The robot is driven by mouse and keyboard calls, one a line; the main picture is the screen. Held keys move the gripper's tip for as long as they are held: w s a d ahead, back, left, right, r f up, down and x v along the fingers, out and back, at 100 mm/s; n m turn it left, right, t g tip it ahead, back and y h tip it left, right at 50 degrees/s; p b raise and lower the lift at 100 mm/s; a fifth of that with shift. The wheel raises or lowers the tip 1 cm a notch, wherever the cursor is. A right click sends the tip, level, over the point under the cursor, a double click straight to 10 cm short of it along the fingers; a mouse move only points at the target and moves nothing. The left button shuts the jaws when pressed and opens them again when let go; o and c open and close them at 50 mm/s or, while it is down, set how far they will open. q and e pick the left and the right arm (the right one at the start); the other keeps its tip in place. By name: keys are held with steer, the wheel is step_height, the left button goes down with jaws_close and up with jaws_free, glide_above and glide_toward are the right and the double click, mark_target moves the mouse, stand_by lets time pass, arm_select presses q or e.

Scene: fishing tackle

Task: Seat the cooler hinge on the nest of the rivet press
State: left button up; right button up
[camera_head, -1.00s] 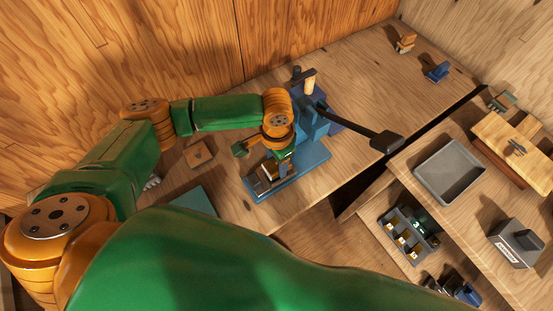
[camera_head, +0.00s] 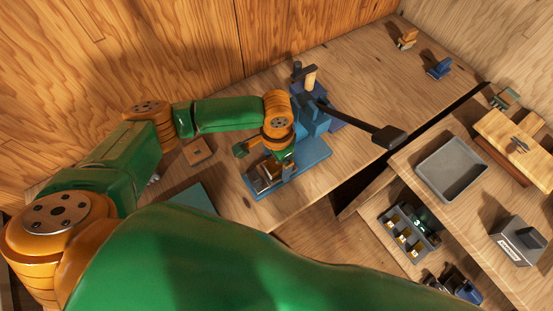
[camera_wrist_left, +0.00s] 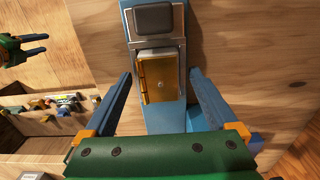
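The blue rivet press (camera_head: 318,157) stands on the bench with its black-ended lever reaching right. In the left wrist view, the golden plate of the cooler hinge (camera_wrist_left: 160,82) lies within the metal-edged nest (camera_wrist_left: 141,50) on the press's blue base; I cannot tell whether it sits fully down. My left gripper (camera_head: 272,168) is over the base, its fingertips mostly hidden in the head view. In the wrist view its blue fingers (camera_wrist_left: 160,76) stand apart on either side of the plate, with gaps showing. My right gripper (camera_wrist_left: 38,44) shows at the upper left, its fingers apart and empty.
A small wooden block (camera_head: 198,152) and a green mat (camera_head: 196,199) lie left of the press. A grey tray (camera_head: 421,167), a dark rack (camera_head: 392,237) and a grey box (camera_head: 514,250) are on the right. A dark gap separates the benches.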

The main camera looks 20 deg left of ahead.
mark_target(277, 164)
arm_select(q)
step_height(277, 164, up, 7)
steer(key=shift+r+b, duration=0.1)
steer(key=shift+b, duration=0.25)
stand_by(0.5)
